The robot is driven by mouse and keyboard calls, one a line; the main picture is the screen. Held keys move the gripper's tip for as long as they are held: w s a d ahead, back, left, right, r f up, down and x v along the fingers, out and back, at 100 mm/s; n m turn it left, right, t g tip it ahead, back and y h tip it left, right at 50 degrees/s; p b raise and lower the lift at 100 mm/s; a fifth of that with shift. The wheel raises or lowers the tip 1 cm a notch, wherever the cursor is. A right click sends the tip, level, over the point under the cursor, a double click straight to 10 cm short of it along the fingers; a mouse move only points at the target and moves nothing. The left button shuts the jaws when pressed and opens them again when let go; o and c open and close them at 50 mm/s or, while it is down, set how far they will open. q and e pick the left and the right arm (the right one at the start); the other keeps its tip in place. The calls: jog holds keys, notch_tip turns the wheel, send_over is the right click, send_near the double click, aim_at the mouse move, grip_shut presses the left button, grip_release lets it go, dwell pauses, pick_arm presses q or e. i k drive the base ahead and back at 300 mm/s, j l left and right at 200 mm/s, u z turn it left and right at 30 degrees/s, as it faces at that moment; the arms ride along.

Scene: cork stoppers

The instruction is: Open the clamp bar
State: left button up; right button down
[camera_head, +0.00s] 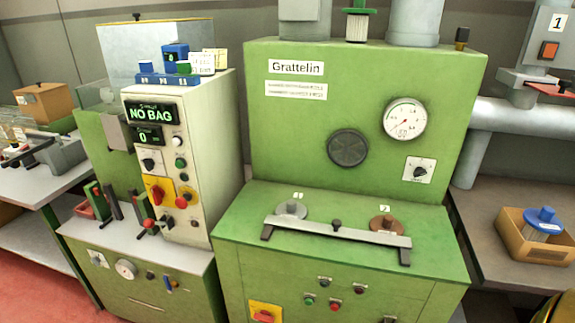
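A light grey metal bar (365,235) runs across the front of the green Grattelin machine's ledge (240,222). It looks like the clamp bar. Dark brackets stand at both ends, and a small black knob (337,224) sits at its middle. Just behind the bar are a grey disc (291,209) marked 1 and a brown disc (387,224), its tag reading 2. The bar looks low over the ledge; I cannot tell if it is latched. Neither of my grippers is in view.
A cream control cabinet (215,150) with a "NO BAG" display (151,113) and red and black levers stands left. The Grattelin front has a gauge (405,119), a dial (418,169) and buttons. A cardboard box (535,240) holds a blue-topped spool at right.

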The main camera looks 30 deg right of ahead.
aim_at(335, 229)
jog(key=z, duration=1.35)
